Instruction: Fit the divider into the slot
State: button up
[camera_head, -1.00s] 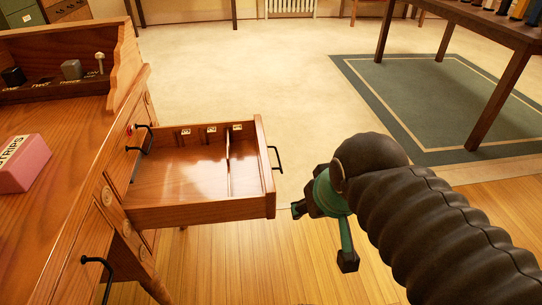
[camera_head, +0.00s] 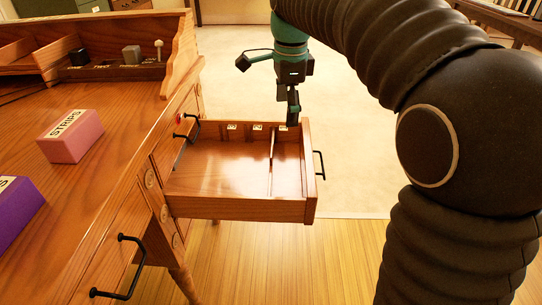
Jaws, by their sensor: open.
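The open drawer (camera_head: 240,208) juts out from the wooden desk, with small white labels along its far inner wall. A thin upright divider (camera_head: 272,150) shows nearly edge-on inside it, right of the middle. Whether it sits fully in a slot cannot be told, and the slots themselves are too small to make out. My gripper (camera_head: 293,108) points down at the drawer's far right corner, right of the divider and apart from it in the picture. It is open, and nothing shows between its fingers.
A pink STRIPS block (camera_head: 70,136) and a purple block (camera_head: 15,208) lie on the desktop (camera_head: 110,175). The drawer's black handle (camera_head: 319,165) sticks out at right, and another handle (camera_head: 120,268) is at lower left. The drawer's left part is empty.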

aim_at(272, 151)
jog(key=w+a+f+m+b, duration=0.1)
jog(key=f, duration=0.4)
jog(key=w+a+f+b, duration=0.1)
jog(key=f, duration=0.4)
jog(key=w+a+f+m+b, duration=0.1)
jog(key=f, duration=0.4)
jog(key=shift+w+a+f+m+g, duration=0.2)
jog(key=shift+m+g, duration=0.1)
jog(key=shift+g, duration=0.1)
jog(key=shift+r, duration=0.1)
jog(key=c, duration=1.6)
